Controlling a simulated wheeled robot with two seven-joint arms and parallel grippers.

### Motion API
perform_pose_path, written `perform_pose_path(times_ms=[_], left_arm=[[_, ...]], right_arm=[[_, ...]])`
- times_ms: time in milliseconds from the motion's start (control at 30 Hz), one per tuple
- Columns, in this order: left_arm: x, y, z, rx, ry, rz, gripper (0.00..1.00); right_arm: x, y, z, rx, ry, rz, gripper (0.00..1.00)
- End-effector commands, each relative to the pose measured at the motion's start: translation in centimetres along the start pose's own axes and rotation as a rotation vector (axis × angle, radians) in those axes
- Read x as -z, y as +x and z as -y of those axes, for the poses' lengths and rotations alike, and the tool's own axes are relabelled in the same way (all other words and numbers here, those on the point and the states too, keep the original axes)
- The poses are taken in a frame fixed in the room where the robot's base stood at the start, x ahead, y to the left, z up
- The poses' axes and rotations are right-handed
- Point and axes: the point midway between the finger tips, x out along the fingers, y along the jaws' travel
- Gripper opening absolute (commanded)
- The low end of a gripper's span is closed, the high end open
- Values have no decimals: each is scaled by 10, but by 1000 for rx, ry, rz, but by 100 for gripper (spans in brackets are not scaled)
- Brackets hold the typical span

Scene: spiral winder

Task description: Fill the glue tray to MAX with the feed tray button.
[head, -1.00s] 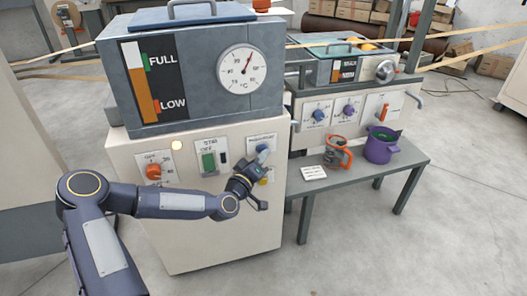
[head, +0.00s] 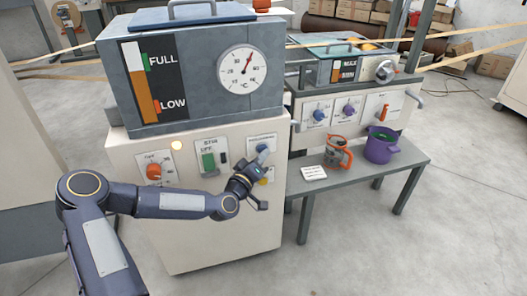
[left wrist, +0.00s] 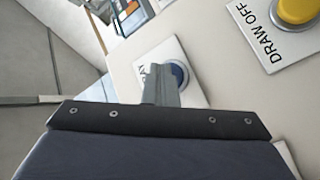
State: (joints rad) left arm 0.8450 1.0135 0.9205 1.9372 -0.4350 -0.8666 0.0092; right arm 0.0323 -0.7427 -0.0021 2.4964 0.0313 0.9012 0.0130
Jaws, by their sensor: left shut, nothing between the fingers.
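My left gripper (head: 257,190) is shut and empty at the right part of the big cream machine's front panel. A blue button (head: 262,149) on a white plate sits just above it. In the left wrist view the blue button (left wrist: 179,74) is partly hidden behind my finger, and most of its label is covered; I cannot tell whether they touch. A yellow button (left wrist: 296,8) marked DRAW OFF lies beside it. On the smaller machine behind, the glue tray (head: 340,50) has a gauge (head: 344,70) with dark labels, too small to read. My right gripper is not in view.
The big tank (head: 195,90) carries a FULL/LOW gauge and a round °C dial (head: 242,69). An orange knob (head: 154,171) and a green switch (head: 209,161) lie left of my gripper. A grey bench (head: 345,180) holds a purple pot (head: 381,146) and an orange-handled container (head: 338,153).

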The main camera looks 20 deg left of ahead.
Motion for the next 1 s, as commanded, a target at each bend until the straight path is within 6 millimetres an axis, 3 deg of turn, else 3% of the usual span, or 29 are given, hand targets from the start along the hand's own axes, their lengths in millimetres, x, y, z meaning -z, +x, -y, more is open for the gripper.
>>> perform_pose_path(times_ms=[1000], left_arm=[[-6, -8, -6, 0, 0, 0, 0]], right_arm=[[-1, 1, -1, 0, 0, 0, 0]])
